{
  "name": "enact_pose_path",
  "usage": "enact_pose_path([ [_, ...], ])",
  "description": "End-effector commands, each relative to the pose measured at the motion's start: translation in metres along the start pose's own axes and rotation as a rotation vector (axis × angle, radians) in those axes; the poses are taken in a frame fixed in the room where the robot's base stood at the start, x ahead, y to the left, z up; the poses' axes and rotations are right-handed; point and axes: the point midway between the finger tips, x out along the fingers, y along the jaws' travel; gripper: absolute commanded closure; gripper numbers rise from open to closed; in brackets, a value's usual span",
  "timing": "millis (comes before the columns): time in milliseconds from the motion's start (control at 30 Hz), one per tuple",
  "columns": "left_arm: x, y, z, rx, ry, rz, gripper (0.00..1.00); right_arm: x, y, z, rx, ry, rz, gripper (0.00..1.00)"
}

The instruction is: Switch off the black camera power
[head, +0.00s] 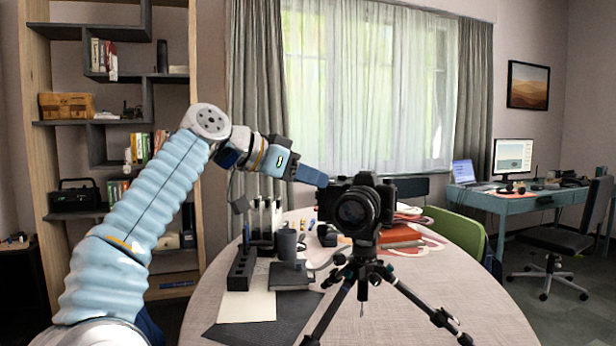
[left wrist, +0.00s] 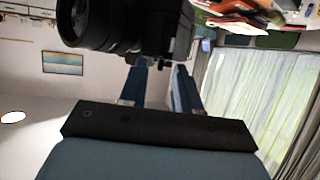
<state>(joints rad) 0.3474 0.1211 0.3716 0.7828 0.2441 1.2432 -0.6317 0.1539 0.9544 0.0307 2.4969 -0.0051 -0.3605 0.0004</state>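The black camera (head: 357,205) stands upright on a black tripod (head: 370,272) on the round table, its lens facing me. My left gripper (head: 318,179) reaches in from the left, with its fingertips at the camera's upper left corner in the head view. In the left wrist view the camera (left wrist: 120,25) fills the top, turned on its side. The left gripper's two blue fingers (left wrist: 160,72) show a gap between them, with nothing held. Their tips reach the camera's edge; I cannot tell whether they touch it. The power switch cannot be made out. My right gripper is not in view.
The round table (head: 440,285) holds a black organizer (head: 242,268), a dark cup (head: 287,244) and red books (head: 400,235) around the tripod. The tripod's legs spread toward the front. A green chair (head: 458,232) stands behind the table at the right.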

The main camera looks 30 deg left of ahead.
Motion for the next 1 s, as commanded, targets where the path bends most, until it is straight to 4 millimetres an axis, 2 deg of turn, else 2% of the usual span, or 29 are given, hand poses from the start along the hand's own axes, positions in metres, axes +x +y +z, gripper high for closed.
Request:
enact_pose_path([
  [167,0.0,-0.0001,0.0,0.0,0.0,0.0,0.68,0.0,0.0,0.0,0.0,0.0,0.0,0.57],
  [400,-0.0003,-0.0002,0.0,0.0,0.0,-0.001,1.0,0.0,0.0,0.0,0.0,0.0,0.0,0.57],
  [733,-0.0009,0.0011,-0.0002,-0.005,0.001,-0.013,1.0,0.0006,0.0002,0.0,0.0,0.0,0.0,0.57],
  [1000,-0.0008,0.0092,-0.0009,-0.046,0.002,-0.121,1.0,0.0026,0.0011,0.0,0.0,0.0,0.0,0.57],
])
